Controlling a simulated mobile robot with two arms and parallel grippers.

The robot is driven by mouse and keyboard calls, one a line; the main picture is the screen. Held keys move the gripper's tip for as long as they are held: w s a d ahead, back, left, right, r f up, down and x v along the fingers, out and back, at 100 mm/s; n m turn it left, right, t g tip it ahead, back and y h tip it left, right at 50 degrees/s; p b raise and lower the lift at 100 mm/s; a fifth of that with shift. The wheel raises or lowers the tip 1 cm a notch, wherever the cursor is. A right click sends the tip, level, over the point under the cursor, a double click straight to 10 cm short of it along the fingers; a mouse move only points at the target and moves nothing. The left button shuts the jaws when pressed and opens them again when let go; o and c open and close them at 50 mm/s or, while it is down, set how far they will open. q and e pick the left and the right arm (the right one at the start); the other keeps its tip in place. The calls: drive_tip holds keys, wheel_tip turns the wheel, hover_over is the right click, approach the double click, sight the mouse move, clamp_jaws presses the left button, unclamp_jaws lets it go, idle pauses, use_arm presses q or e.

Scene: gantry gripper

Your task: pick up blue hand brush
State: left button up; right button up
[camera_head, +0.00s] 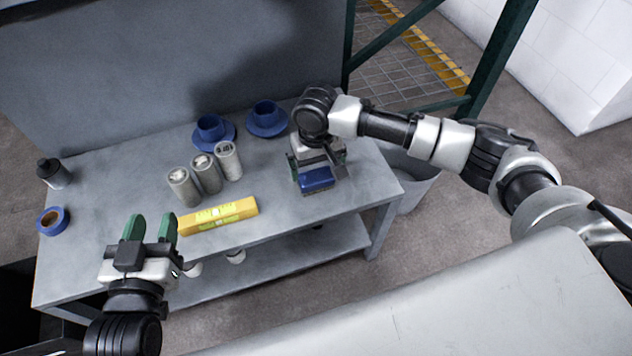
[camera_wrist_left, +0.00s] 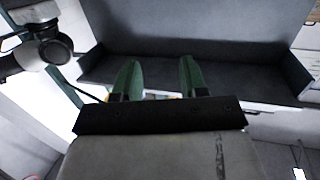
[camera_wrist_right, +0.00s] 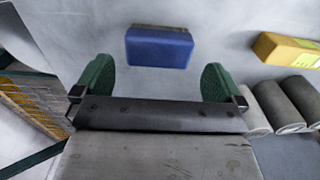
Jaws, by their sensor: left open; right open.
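The blue hand brush (camera_head: 317,180) lies on the grey table near its right end. It also shows in the right wrist view (camera_wrist_right: 159,47) as a blue block, just beyond the fingertips and between their lines. My right gripper (camera_head: 316,161) is above and behind the brush in the head view and partly hides it. In the right wrist view its green fingers (camera_wrist_right: 158,80) are spread apart with nothing between them. My left gripper (camera_head: 150,228) is at the table's front left, open and empty, far from the brush. The left wrist view shows its green fingers (camera_wrist_left: 157,78) apart.
On the table (camera_head: 110,185) are a yellow level (camera_head: 217,215), several grey cans (camera_head: 206,173), two blue cups on saucers (camera_head: 266,118), a blue tape roll (camera_head: 52,220) and a dark-capped bottle (camera_head: 53,173). A grey bin (camera_head: 412,180) stands right of the table.

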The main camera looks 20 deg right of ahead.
sight(316, 176)
drive_tip(key=shift+f, duration=0.5)
drive_tip(key=f+b, duration=0.3)
drive_tip(key=f, duration=0.1)
drive_tip(key=shift+w, duration=0.3)
drive_tip(key=shift+f, duration=0.35)
drive_tip(key=c, duration=0.7)
use_arm(q)
wheel_tip(316, 176, up, 9)
drive_tip(key=s+t+h, duration=0.2)
drive_tip(key=t+h, duration=0.1)
drive_tip(key=t, duration=0.5)
drive_tip(key=shift+s+d, duration=0.25)
drive_tip(key=shift+d, duration=0.2)
use_arm(e)
drive_tip(key=shift+o, duration=0.2)
drive_tip(key=shift+r, duration=0.1)
